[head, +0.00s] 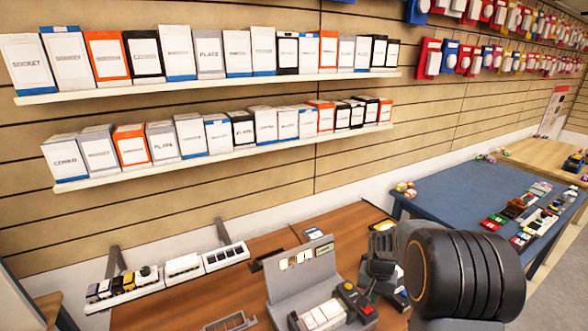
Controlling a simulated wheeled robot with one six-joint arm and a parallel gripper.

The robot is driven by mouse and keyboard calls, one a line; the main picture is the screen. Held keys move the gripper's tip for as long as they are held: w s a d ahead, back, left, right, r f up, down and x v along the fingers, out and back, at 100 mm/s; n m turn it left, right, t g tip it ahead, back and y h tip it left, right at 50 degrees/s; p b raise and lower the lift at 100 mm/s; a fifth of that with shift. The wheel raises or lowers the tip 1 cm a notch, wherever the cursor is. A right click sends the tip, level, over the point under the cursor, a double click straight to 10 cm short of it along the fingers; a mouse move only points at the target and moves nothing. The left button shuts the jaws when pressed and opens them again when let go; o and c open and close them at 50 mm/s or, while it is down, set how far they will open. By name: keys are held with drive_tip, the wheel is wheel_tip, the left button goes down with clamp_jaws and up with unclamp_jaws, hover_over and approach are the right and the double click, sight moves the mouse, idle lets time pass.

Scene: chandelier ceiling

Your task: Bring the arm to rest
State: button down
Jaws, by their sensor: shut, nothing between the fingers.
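My arm comes in at the lower right, with a large dark ribbed joint close to the camera. My gripper (376,288) is just left of that joint, small and dark, pointing down over the brown wooden table (345,222). It is shut and I see nothing held in it. The joint hides part of the table behind it.
A grey stand (300,278) with white cards and a red-and-black device (356,300) are left of my gripper. A model train (165,273) lies farther left. A blue table (450,195) with toy cars is behind right. Shelves of boxes (225,80) line the wall.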

drive_tip(key=s+a+r+n+t, duration=0.2)
drive_tip(key=s+a+r+n, duration=0.1)
drive_tip(key=s+r, duration=0.4)
drive_tip(key=s+a+r+n+t, duration=0.2)
drive_tip(key=s+a+r+n, duration=0.1)
drive_tip(key=s+a+r, duration=0.3)
wheel_tip(320, 180, up, 2)
drive_tip(key=shift+s+r+t, duration=0.25)
drive_tip(key=shift+s+t, duration=0.15)
drive_tip(key=shift+s, duration=0.5)
drive_tip(key=shift+f, duration=0.1)
